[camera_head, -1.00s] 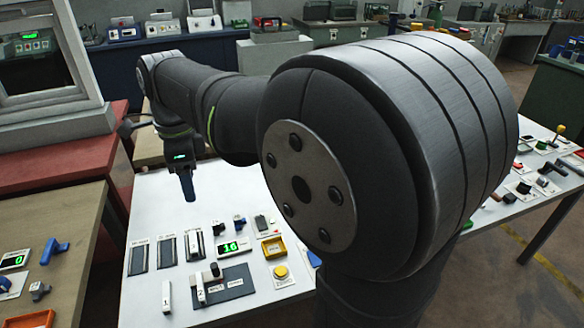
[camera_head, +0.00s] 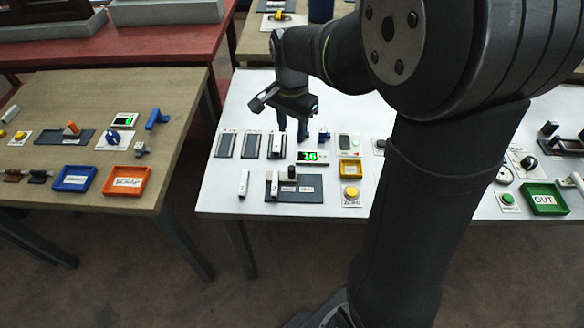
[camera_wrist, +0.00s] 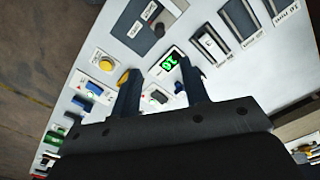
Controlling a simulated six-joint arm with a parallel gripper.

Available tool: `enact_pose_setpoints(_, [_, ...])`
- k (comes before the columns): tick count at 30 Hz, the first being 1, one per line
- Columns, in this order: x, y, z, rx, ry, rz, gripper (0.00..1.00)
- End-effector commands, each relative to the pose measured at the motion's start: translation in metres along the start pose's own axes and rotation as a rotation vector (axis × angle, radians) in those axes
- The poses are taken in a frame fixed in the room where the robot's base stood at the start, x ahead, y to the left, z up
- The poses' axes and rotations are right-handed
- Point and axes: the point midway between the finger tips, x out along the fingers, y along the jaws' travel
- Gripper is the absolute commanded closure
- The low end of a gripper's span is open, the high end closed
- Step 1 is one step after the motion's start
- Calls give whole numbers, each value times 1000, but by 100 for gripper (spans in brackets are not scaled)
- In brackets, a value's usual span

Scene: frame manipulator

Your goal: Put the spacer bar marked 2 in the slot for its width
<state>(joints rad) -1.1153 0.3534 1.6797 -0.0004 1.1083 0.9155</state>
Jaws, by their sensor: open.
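A white spacer bar (camera_head: 275,184) stands on the left part of a dark grey plate (camera_head: 313,195). The mark 2 was readable on it in the earlier head view. A second white bar (camera_head: 243,183) lies on the table just left of the plate. Three dark slots stand in a row behind: left (camera_head: 225,145), middle (camera_head: 252,145) and right (camera_head: 277,145). The right slot holds a light bar, also seen in the wrist view (camera_wrist: 211,45). The slot labels are too small to read. My gripper (camera_head: 292,130) is open and empty above the table, behind the slots and display.
A green-lit display (camera_head: 309,156), a yellow tray (camera_head: 351,169) and a yellow button (camera_head: 351,193) are right of the slots. A dark block (camera_head: 288,173) stands on the plate's back edge. A wooden table with blue (camera_head: 75,179) and orange (camera_head: 127,181) trays is to the left.

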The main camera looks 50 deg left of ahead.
Motion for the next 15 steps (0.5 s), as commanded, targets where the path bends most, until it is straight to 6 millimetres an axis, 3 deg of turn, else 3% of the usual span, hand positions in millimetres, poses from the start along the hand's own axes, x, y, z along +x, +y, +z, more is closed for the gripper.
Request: enact_pose_setpoints(15, [108, 1, 1, 3, -4, 5, 59])
